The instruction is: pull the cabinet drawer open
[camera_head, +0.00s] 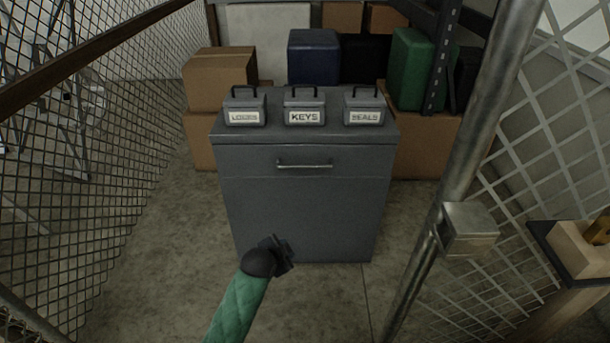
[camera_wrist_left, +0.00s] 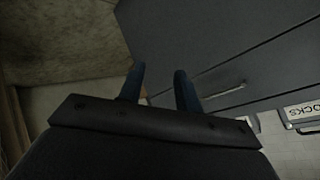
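The grey cabinet (camera_head: 300,215) stands upright in the middle of the head view. Its drawer (camera_head: 245,163) at the top looks shut, flush with the front. A horizontal metal bar handle (camera_head: 304,165) is on the drawer front. My left gripper (camera_head: 284,251) is low in front of the cabinet, below the handle and a little left of it. In the left wrist view, the two fingers of that gripper (camera_wrist_left: 159,80) are apart with nothing between them. The handle (camera_wrist_left: 224,92) shows right of the fingers, clear of them. My right gripper is not in view.
Three small labelled boxes, locks (camera_head: 244,106), keys (camera_head: 304,105) and seals (camera_head: 363,106), stand on the cabinet top. Cardboard boxes (camera_head: 219,80) are behind. A metal post (camera_head: 470,150) with a latch box (camera_head: 468,228) is at right. Mesh (camera_head: 140,100) is at left.

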